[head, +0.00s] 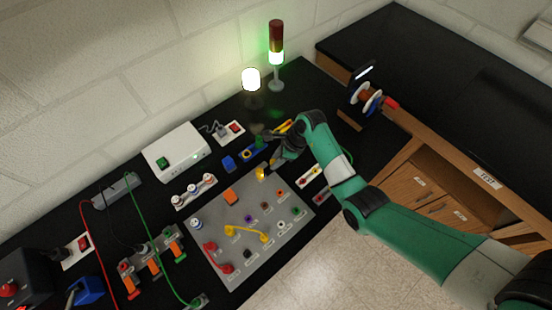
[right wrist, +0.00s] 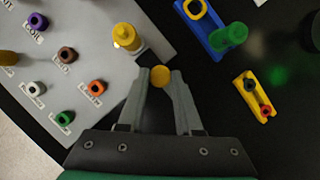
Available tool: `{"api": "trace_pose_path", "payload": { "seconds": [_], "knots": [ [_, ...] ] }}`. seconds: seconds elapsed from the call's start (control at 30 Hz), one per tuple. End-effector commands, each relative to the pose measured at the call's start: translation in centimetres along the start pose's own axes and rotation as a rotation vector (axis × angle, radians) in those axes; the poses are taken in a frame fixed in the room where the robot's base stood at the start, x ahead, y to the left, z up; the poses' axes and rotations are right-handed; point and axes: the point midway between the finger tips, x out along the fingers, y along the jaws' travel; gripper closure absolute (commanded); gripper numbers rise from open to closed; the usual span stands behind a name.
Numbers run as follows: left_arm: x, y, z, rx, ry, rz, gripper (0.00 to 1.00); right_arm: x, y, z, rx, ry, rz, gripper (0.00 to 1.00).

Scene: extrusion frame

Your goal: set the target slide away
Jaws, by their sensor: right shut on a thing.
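My right gripper (right wrist: 159,78) is shut on a small yellow round-topped piece (right wrist: 160,76), held between its fingertips. In the head view this gripper (head: 271,166) is over the far corner of the grey board (head: 215,262), and its tips are partly hidden. A yellow-capped post (right wrist: 128,38) stands at the board's edge, just ahead of the fingers and to the left. A blue holder (right wrist: 205,35) with a yellow ring and a green cylinder (right wrist: 231,36) lies ahead to the right. I cannot tell which thing is the target slide. My left gripper is not in view.
The board carries several coloured sockets and yellow and red leads. A yellow block (right wrist: 254,97) with red and black sockets lies to the right. A white box (head: 176,151), lit lamp (head: 251,80) and signal tower (head: 276,57) stand behind. Black bench shows between them.

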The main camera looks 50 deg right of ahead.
Motion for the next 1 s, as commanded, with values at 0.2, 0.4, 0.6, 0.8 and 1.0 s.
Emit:
{"api": "trace_pose_path", "payload": {
  "seconds": [0.2, 0.4, 0.6, 0.8, 1.0],
  "knots": [
    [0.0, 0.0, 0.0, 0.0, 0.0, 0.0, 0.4, 0.0, 0.0, 0.0, 0.0, 0.0, 0.0, 1.0],
    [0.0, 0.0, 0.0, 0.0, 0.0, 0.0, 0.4, -0.1, -0.1, -0.1, 0.001, 0.0, 0.0, 1.0],
    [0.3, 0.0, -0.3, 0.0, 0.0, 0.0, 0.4, -0.9, -2.1, -1.8, 0.004, 0.001, 0.0, 1.0],
    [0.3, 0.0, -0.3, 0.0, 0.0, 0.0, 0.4, -1.0, -2.6, -2.4, 0.0, 0.001, 0.0, 1.0],
    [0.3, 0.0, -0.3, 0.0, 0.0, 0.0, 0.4, -1.0, -2.6, -2.4, 0.0, 0.0, 0.0, 0.54]
  ]
}}
